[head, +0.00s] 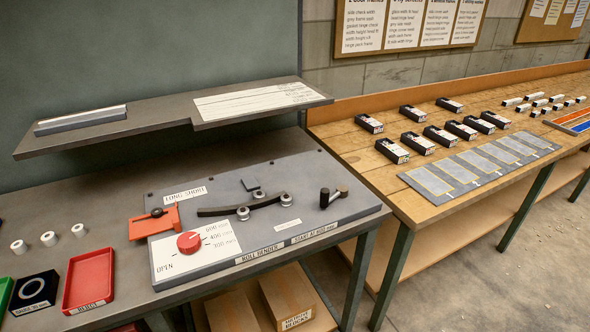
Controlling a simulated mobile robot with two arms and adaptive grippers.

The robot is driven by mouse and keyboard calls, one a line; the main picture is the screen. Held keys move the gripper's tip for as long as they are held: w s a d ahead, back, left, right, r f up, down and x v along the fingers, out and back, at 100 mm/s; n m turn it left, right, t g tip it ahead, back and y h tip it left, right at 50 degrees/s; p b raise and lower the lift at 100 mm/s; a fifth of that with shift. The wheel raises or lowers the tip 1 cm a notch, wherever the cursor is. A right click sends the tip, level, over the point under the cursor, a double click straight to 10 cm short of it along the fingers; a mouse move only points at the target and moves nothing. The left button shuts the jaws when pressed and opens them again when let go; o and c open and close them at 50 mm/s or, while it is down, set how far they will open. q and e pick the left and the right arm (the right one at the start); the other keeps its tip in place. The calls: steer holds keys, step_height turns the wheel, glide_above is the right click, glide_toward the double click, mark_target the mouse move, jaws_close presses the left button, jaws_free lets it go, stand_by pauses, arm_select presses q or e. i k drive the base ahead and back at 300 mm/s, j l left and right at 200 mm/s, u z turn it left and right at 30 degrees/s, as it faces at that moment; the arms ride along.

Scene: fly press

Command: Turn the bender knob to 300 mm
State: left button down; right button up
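The bender knob (188,242) is a round red knob on a white dial plate (222,256) at the front left of the roll bender (300,232). The plate is marked OPEN at lower left and 600, 400 and 300 mm on the right, from top to bottom. The knob's pointer is too small to read, so I cannot tell its setting. A curved dark bar lies among the bender's rollers (243,212). A black crank handle (333,197) stands at the right. Neither of my grippers is in view.
An orange-red slide (155,221) sits just behind the knob. A red reject tray (88,281), a black ring gauge block (34,291) and white rings (49,239) lie to the left. A grey shelf (165,125) overhangs the back. A wooden bench (375,177) with several black boxes stands right.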

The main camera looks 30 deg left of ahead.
mark_target(188, 242)
steer(key=k+j+u, duration=0.1)
steer(key=u, duration=0.3)
steer(key=j+u, duration=0.15)
steer(key=u, duration=0.25)
steer(key=j+u, duration=0.2)
steer(key=u, duration=0.25)
steer(key=k, duration=0.05)
